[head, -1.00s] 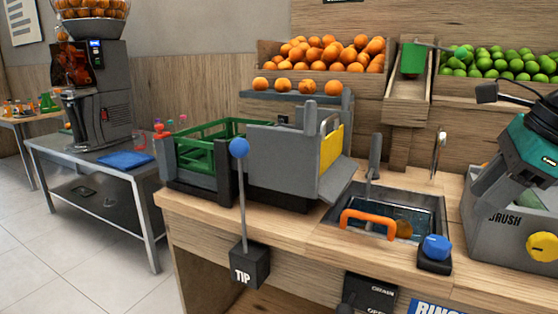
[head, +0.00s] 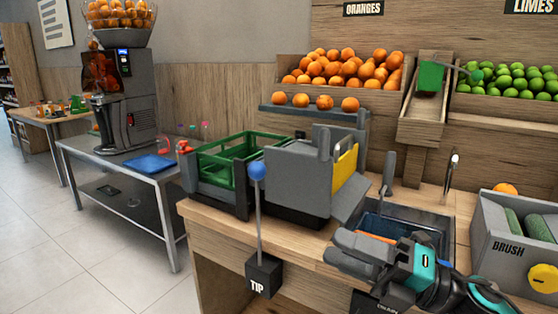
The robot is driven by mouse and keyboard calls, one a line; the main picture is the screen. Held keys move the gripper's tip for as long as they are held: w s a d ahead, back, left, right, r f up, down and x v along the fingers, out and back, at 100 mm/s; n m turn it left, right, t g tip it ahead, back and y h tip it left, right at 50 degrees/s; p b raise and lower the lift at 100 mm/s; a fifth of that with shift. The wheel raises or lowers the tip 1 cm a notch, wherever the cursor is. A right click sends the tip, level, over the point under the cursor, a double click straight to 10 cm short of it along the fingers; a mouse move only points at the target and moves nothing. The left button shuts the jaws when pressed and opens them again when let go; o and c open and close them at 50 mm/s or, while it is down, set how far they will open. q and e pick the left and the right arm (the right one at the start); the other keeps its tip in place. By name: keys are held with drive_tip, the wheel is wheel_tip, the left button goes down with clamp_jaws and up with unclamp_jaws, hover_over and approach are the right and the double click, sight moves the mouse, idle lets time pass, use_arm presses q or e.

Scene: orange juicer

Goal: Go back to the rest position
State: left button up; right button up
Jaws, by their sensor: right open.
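My right gripper (head: 333,249) reaches in from the lower right, black and grey with a teal band. It is open, with nothing seen between its fingers, and its tips point left over the counter's front by the sink. It covers much of the sink (head: 448,240) and most of the orange handle there. My left gripper is not in view.
The brush box (head: 500,225), with an orange (head: 505,188) at its back, stands close to the right of my right arm. The TIP lever (head: 259,215), grey tipping bin (head: 300,175) and green crate (head: 215,165) are to the left. Floor at left is clear.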

drive_tip(key=d+f+m+t+h+p, duration=0.25)
drive_tip(key=f+m+t+h, duration=0.35)
drive_tip(key=m, duration=0.6)
drive_tip(key=d+f+m+t+h+p, duration=0.1)
drive_tip(key=d+f+m+t+h, duration=0.2)
drive_tip(key=f+m+t+h, duration=0.55)
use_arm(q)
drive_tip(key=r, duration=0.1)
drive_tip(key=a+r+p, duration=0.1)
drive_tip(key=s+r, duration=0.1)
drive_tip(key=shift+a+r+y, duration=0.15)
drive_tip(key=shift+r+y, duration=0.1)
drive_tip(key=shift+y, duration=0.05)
use_arm(e)
drive_tip(key=s+d+f+m+g+h, duration=0.2)
drive_tip(key=s+f+m+g+h, duration=0.1)
drive_tip(key=s+f+m+g, duration=0.7)
drive_tip(key=s+f+m, duration=0.3)
drive_tip(key=f, duration=0.1)
drive_tip(key=shift+s+d+f+h, duration=0.15)
drive_tip(key=shift+f+h, duration=0.2)
drive_tip(key=shift+f, duration=0.05)
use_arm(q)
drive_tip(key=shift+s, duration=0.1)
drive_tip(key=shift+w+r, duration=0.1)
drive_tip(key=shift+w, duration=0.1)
